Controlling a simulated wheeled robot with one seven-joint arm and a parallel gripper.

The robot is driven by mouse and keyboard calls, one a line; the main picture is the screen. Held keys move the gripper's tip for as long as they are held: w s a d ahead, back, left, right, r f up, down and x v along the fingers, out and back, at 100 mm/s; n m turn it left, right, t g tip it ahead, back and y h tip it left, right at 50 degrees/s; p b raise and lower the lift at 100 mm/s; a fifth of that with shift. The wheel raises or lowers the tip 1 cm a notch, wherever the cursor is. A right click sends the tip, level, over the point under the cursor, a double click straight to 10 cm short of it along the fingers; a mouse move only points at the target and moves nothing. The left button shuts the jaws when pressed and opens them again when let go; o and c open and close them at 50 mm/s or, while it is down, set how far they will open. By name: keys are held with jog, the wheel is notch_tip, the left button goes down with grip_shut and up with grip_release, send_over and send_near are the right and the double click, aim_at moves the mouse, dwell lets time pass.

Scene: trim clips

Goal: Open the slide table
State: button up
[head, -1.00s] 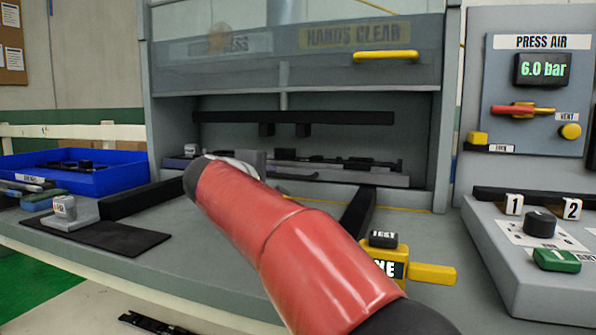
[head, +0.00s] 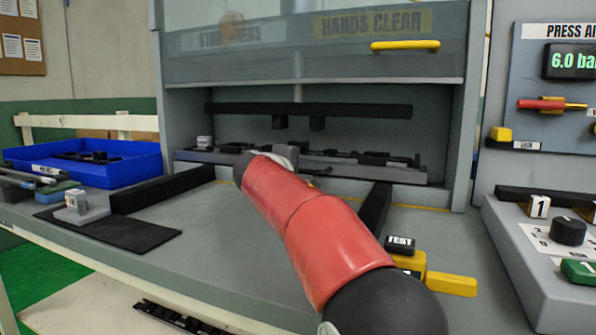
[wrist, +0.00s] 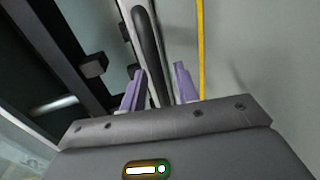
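The slide table (head: 400,174) is a low grey slab carrying several dark parts, inside the press opening in the head view. A dark curved handle shows at its front, partly behind my red arm. In the wrist view a long dark handle bar (wrist: 147,45) runs up the picture beside a pale metal edge. My gripper (wrist: 158,88) has two purple fingers standing apart, with the lower end of the bar between them. The left finger looks nearer the bar; I cannot tell whether either touches. In the head view my arm hides the gripper's fingers.
Above the opening is a clear guard with a yellow handle (head: 405,46). Dark rails (head: 162,190) flank the bare grey bench in front. A blue bin (head: 125,168) stands left. A yellow TEST box (head: 410,262) and the control panel (head: 550,235) stand right.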

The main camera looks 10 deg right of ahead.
grip_shut()
jog(key=shift+s+a+f+b, duration=0.15)
jog(key=shift+s+a+b, duration=0.25)
jog(key=f+b+v, duration=0.1)
jog(key=b+v, duration=0.1)
jog(key=v, duration=0.5)
jog(key=f+b+v, duration=0.2)
jog(key=v, duration=0.6)
jog(key=s+f+b+v, duration=0.1)
jog(key=b+v, duration=0.1)
jog(key=v, duration=0.5)
jog(key=shift+s+a+f, duration=0.1)
jog(key=shift+s+a, duration=0.05)
jog(key=shift+a, duration=0.15)
jog(key=shift+s+a, duration=0.35)
jog(key=shift+s, duration=0.15)
grip_release()
